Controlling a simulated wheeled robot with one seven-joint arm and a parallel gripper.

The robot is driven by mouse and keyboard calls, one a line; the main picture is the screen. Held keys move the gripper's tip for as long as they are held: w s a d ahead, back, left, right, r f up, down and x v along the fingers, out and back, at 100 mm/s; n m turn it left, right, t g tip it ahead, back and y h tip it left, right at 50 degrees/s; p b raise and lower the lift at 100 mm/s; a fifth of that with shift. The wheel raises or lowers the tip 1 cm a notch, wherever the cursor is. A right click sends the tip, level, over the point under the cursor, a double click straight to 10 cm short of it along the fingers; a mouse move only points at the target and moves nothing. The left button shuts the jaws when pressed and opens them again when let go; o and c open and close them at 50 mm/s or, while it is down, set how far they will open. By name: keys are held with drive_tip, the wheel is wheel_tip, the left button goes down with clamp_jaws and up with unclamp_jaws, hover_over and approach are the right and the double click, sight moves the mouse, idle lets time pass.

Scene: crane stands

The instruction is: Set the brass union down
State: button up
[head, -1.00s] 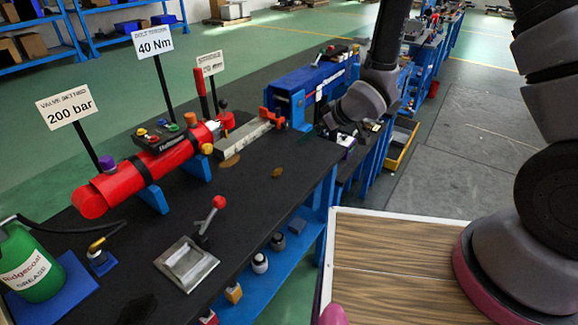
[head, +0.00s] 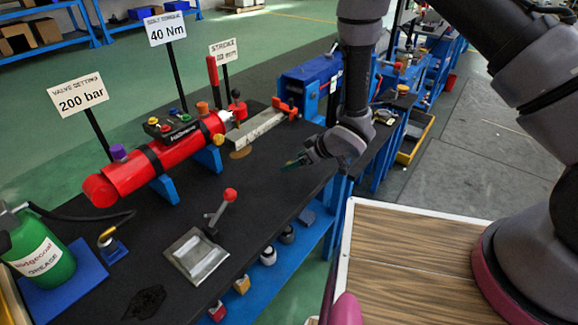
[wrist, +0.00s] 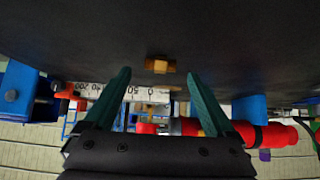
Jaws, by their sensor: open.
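The brass union (wrist: 160,65) shows in the wrist view as a small brass-coloured piece against the black bench top. It appears to lie on the bench, and neither finger touches it. My gripper (wrist: 159,85) is open, with a dark teal finger on each side of the union in the picture and clear gaps to both. In the head view my gripper (head: 294,163) is low over the bench top (head: 262,190), near its right edge. The union cannot be made out there; my gripper seems to cover it.
A red cylinder (head: 150,170) on blue supports lies to the left, with a steel bar (head: 255,128) beyond it. A metal plate with a red-knobbed lever (head: 230,194) stands nearer. A green grease can (head: 40,255) is at front left. The bench around my gripper is mostly clear.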

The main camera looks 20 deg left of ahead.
drive_tip(key=x, duration=0.2)
drive_tip(key=shift+w+a+f, duration=0.1)
drive_tip(key=shift+a+f, duration=0.1)
clamp_jaws()
